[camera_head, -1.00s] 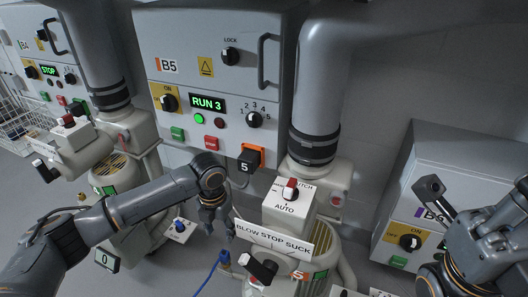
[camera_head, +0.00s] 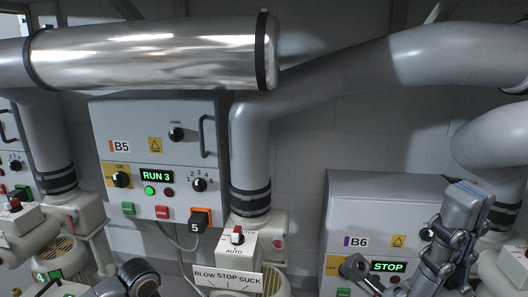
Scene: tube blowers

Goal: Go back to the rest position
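My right gripper (camera_head: 432,252) shows at the lower right, in front of the B6 control box (camera_head: 350,205). Its grey and black parts overlap, so I cannot make out whether its fingers are open or shut. I see nothing clearly held in it. A grey joint of my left arm (camera_head: 140,277) shows at the bottom edge, left of the middle. My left gripper itself is not in the picture.
The B5 control box (camera_head: 178,130) reads RUN 3 with a green lamp lit. The B6 display (camera_head: 388,267) reads STOP. A blower with an AUTO switch box (camera_head: 237,240) stands below a grey pipe (camera_head: 250,150). A shiny metal tube (camera_head: 150,55) lies across the top.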

